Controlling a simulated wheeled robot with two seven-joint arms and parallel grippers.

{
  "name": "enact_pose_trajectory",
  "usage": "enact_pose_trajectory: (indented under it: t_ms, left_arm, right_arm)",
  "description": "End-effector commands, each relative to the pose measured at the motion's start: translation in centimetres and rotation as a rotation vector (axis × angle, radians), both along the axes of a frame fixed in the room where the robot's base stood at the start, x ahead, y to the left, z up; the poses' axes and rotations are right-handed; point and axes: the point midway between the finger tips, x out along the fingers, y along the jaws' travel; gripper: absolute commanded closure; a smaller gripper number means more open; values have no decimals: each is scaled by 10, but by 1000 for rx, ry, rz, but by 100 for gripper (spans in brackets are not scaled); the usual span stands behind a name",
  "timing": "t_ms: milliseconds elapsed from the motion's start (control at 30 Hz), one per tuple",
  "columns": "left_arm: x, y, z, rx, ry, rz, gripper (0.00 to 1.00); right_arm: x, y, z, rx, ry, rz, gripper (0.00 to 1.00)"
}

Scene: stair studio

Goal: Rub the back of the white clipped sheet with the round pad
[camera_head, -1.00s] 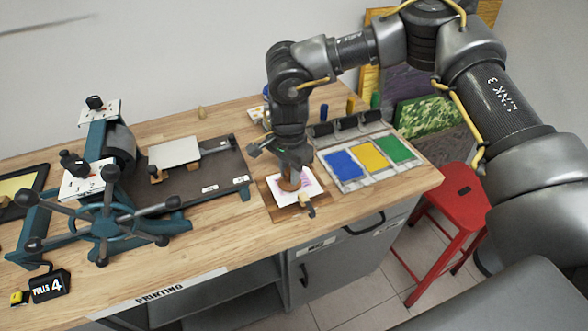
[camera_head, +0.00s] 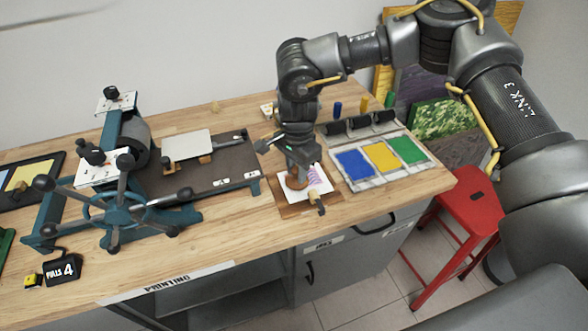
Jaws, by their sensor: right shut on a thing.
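The white clipped sheet (camera_head: 322,187) lies on a brown board (camera_head: 285,208) near the front edge of the bench, with a pink print showing on it. A small clip (camera_head: 318,201) sits at its front edge. My right gripper (camera_head: 300,174) points down over the sheet, shut on the round pad (camera_head: 297,183), a brown piece at the left part of the sheet. The gripper hides the top of the pad and part of the sheet. I cannot tell how firmly the pad touches. My left gripper is not in view.
A teal press with a spoked wheel (camera_head: 122,208) fills the left of the bench (camera_head: 235,233). A tray of blue, yellow and green ink (camera_head: 347,187) stands right of the board, with black rollers behind. A red stool (camera_head: 465,215) stands right of the bench.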

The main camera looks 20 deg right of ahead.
Motion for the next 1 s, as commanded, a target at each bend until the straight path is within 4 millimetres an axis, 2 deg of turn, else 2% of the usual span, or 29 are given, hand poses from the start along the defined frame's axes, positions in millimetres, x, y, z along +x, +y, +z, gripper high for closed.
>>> enact_pose_trajectory:
  t_ms: [100, 433, 767, 1000]
  left_arm:
    - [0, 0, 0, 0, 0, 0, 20]
    - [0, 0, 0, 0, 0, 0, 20]
    - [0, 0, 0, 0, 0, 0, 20]
    - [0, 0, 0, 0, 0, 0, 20]
  right_arm:
    - [0, -8, 0, -1, 2, -2, 94]
    - [1, -13, 0, -1, 0, -1, 94]
    - [2, -30, 0, 0, 1, -3, 94]
    - [2, -32, 0, -1, 0, -1, 94]
